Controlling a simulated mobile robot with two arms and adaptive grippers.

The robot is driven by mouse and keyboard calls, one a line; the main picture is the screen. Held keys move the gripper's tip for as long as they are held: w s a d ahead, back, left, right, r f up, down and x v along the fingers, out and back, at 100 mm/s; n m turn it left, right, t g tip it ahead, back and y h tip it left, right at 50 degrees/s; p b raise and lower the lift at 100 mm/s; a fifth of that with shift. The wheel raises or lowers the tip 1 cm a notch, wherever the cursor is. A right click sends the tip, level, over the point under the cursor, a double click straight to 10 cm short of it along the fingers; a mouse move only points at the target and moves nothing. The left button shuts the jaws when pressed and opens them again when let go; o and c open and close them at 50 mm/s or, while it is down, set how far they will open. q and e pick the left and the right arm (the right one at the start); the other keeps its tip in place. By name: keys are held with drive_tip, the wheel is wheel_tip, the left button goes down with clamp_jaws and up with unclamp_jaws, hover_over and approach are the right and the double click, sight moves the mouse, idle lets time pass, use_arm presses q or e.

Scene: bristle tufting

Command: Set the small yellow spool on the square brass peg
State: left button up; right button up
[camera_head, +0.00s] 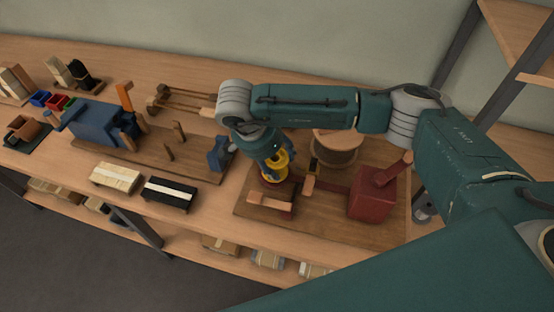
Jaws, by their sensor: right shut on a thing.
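My right gripper (273,152) points down over the left part of the right-hand wooden board. It is shut on the small yellow spool (280,163), which shows at and below the fingers. The spool is just above or at a low dark station with a reddish part under it; I cannot tell whether they touch. The square brass peg cannot be made out; the gripper and spool may hide it. My left gripper is not in view.
A red machine block (371,203) with a raised lever stands on the right-hand board (330,226). A large round wooden spool (337,147) is behind. A blue machine (97,125) stands on the left board. Two brush blocks, one pale (115,177), one black (169,193), lie near the front edge.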

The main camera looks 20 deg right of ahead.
drive_tip(key=shift+f+b, duration=0.2)
drive_tip(key=shift+b, duration=0.1)
drive_tip(key=o, duration=1.4)
drive_tip(key=v, duration=1.2)
